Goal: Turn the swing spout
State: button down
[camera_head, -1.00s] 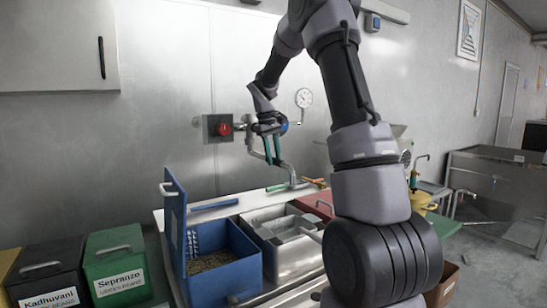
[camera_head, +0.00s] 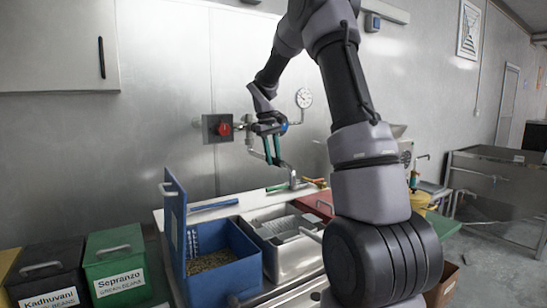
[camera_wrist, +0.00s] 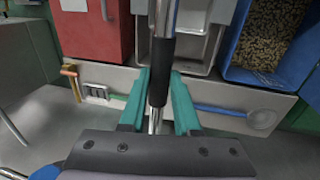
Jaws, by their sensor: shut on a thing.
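The swing spout is a shiny metal pipe with a black sleeve (camera_wrist: 160,72), seen in the wrist view between my two teal fingers. My gripper (camera_wrist: 158,85) is shut on this sleeve. In the head view my gripper (camera_head: 272,150) is above the back of the counter, in front of the wall. Part of the pipe (camera_head: 254,150) shows left of the fingers, and a metal stem (camera_head: 292,178) stands at the counter's back edge. The sleeve is mostly hidden by the fingers in the head view. The spout's far end is out of the wrist view.
A metal sink (camera_head: 268,262) sits between a blue bin of beans (camera_head: 223,279) with a raised lid (camera_head: 174,230) and a red box (camera_head: 311,208). A blue-handled ladle (camera_wrist: 225,111) lies along the counter's back.

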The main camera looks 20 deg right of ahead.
jog(key=shift+a, duration=0.15)
jog(key=w+a+m+g, duration=0.1)
jog(key=w+a+m, duration=0.3)
jog(key=a+m, duration=0.5)
jog(key=shift+a+m+g, duration=0.3)
jog(key=shift+a+g, duration=0.1)
jog(key=shift+a, duration=2.45)
jog(key=shift+r, duration=0.1)
jog(key=c, duration=0.6)
grip_release()
jog(key=shift+c, duration=0.2)
